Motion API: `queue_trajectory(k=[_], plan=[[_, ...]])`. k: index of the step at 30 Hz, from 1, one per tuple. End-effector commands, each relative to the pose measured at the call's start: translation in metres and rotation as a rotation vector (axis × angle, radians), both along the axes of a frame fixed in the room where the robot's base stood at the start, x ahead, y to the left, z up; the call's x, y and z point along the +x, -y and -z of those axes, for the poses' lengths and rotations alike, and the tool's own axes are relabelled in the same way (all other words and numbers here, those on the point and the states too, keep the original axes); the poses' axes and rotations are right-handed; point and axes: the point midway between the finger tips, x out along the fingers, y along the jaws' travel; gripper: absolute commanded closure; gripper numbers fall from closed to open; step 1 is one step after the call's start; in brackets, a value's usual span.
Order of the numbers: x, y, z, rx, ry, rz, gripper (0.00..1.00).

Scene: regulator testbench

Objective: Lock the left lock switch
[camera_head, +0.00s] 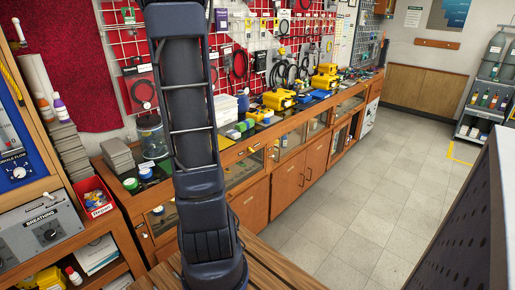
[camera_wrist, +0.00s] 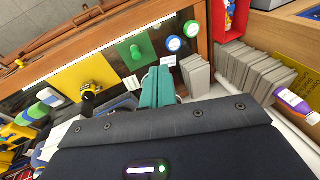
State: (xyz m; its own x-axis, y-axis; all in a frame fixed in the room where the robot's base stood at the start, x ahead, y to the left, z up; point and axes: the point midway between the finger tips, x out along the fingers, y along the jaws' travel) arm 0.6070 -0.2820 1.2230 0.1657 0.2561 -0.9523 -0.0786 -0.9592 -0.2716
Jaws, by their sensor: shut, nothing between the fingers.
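My gripper (camera_wrist: 158,72) shows in the wrist view as two teal fingers side by side, closed together with nothing held. It is over the counter, between a green panel with a green knob-like piece (camera_wrist: 135,52) and a stack of grey blocks. Whether it touches anything I cannot tell. A yellow panel bears a yellow and black piece (camera_wrist: 88,92) to the left of it. I cannot clearly identify the left lock switch in either view. In the head view my dark arm stands upright in front of the counter and hides part of it; the gripper does not show there.
The wooden counter (camera_head: 255,202) runs along the wall with yellow cases (camera_head: 278,99) on top. A control panel (camera_head: 42,238) is at left. The tiled floor (camera_head: 365,210) is clear.

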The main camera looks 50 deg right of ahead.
Motion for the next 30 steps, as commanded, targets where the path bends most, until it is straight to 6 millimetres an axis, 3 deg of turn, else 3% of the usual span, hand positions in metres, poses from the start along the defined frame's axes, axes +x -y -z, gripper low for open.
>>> queue_trajectory(k=[15, 23, 30], plan=[[0.037, 0.137, 0.051, 0.167, 0.042, 0.040, 1.00], [0.039, 0.211, 0.084, 0.249, 0.096, 0.065, 1.00], [0.030, 0.282, 0.119, 0.317, 0.163, 0.093, 1.00]])
